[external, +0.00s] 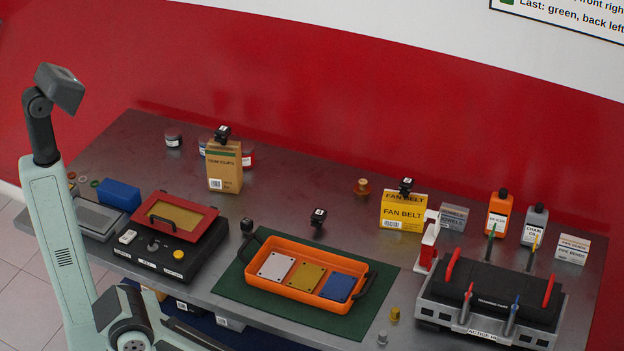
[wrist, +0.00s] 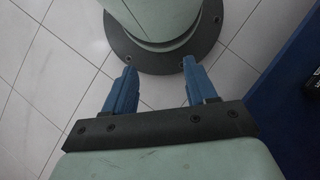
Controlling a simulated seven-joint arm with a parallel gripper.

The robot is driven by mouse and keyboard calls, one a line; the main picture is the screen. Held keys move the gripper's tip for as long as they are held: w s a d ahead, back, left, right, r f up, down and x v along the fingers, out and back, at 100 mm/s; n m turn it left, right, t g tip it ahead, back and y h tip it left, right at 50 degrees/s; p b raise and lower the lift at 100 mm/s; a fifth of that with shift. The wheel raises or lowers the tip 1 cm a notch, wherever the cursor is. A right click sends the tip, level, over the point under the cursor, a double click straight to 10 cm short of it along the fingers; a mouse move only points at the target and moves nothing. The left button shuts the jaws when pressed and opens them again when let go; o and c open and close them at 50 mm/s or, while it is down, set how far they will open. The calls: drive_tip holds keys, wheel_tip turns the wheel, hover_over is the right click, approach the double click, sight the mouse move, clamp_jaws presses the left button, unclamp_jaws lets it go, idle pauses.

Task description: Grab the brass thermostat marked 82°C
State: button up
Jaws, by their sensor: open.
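A small brass-coloured piece with a flanged shape (external: 362,187) stands toward the back of the bench in the external view, left of the yellow fan belt box. A smaller brass-coloured cylinder (external: 395,314) stands near the front edge, left of the engine block. I cannot read an 82°C mark on either, so I cannot tell which is the thermostat. My gripper (wrist: 160,66) is open and empty in the wrist view, over the tiled floor beside my base, away from the bench pieces. I cannot make out its fingers in the external view.
An orange tray (external: 258,283) with plates lies on a green mat (external: 358,325). The black engine block (external: 490,290) stands at right, the fan belt box (external: 402,212) and bottles behind. A control box (external: 165,250) is at left. Bare bench surrounds the rear brass piece.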

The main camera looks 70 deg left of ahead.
idle(0.5)
drive_tip(key=shift+o, duration=0.8)
drive_tip(key=shift+w, duration=0.1)
